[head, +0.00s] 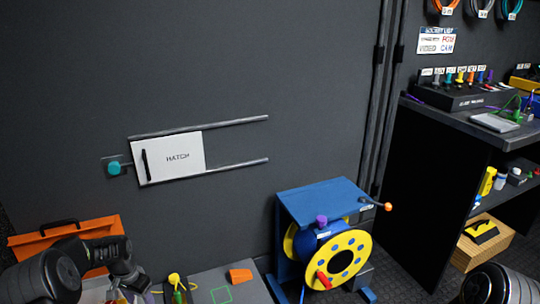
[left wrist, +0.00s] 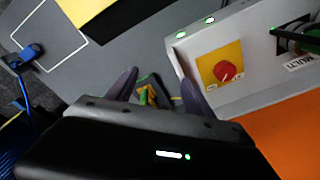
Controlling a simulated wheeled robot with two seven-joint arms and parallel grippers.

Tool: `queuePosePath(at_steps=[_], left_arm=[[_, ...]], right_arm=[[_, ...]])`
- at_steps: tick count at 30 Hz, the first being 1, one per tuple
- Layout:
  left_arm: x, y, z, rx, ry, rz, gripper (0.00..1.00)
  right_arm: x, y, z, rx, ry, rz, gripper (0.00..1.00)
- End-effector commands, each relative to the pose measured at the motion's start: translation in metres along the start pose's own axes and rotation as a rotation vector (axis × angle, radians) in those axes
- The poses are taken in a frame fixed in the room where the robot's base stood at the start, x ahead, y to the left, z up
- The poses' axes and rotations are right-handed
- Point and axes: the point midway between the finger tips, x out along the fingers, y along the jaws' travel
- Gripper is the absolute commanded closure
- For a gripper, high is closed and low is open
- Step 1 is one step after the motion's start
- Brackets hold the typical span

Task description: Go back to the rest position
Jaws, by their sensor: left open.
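My left gripper (head: 130,288) is low at the left in the head view, in front of an orange case (head: 60,238) and left of a grey work surface (head: 212,284). In the left wrist view its two dark fingers (left wrist: 160,80) are spread apart with nothing held between them. A small yellow and green item lies beyond the fingers on the surface below. A dark rounded part of my right arm (head: 496,284) shows at the bottom right corner of the head view. My right gripper itself is out of view.
A blue and yellow cable reel (head: 332,262) stands right of the work surface. A white hatch panel (head: 172,158) sits between rails on the wall. A dark shelf unit (head: 425,160) stands at the right. A grey box with a red knob (left wrist: 226,71) is close to my left fingers.

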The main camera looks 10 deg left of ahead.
Motion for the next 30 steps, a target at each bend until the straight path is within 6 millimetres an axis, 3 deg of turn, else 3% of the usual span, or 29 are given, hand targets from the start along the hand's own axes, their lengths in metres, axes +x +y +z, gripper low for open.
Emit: queuePosePath(at_steps=[5,8,14,17,21,24,30], left_arm=[[0.02,0.019,-0.009,-0.085,0.08,0.013,0.39],[0.036,0.042,-0.011,-0.143,0.126,0.038,0.39],[0.068,0.116,-0.006,-0.269,0.201,0.118,0.39],[0.083,0.169,0.008,-0.341,0.222,0.171,0.39],[0.096,0.26,0.05,-0.448,0.216,0.25,0.39],[0.096,0.311,0.088,-0.494,0.188,0.284,0.39],[0.085,0.378,0.159,-0.492,0.098,0.321,0.39]], right_arm=[[0.0,0.0,0.0,-0.001,0.0,-0.001,1.0],[0.0,0.0,0.0,-0.001,0.0,0.0,1.0],[0.0,0.0,0.0,-0.001,0.0,0.0,1.0],[0.0,0.0,0.0,-0.001,0.0,0.0,1.0],[0.0,0.0,0.0,-0.001,0.0,0.0,1.0],[0.0,0.0,0.0,-0.001,0.0,0.0,1.0],[0.0,0.0,0.0,-0.001,0.0,0.0,1.0]])
